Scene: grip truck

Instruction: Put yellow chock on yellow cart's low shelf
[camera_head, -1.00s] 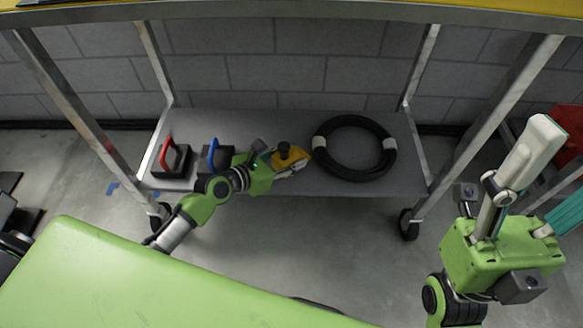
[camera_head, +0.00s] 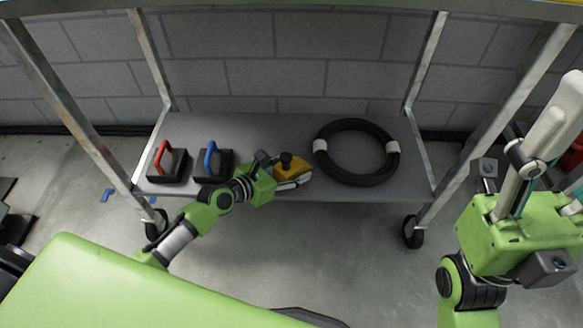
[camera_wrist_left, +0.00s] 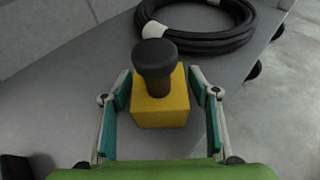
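The yellow chock (camera_head: 291,167), a block with a black knob on top, sits on the grey low shelf (camera_head: 275,130) near its front edge. It also shows in the left wrist view (camera_wrist_left: 160,108). My left gripper (camera_head: 290,178) reaches over the shelf's front edge. Its two teal-padded fingers (camera_wrist_left: 160,82) stand on either side of the chock, with narrow gaps beside it, so it looks open around the chock. The chock's underside is hidden. My right gripper (camera_head: 560,160) is at the right, off the shelf, with its fingers apart and nothing seen between them.
A black cable coil (camera_head: 357,178) lies right of the chock. Two black blocks, one with a red handle (camera_head: 168,165) and one with a blue handle (camera_head: 219,163), stand to the left. Metal cart legs (camera_head: 500,120) frame the shelf, and a grey wall stands behind.

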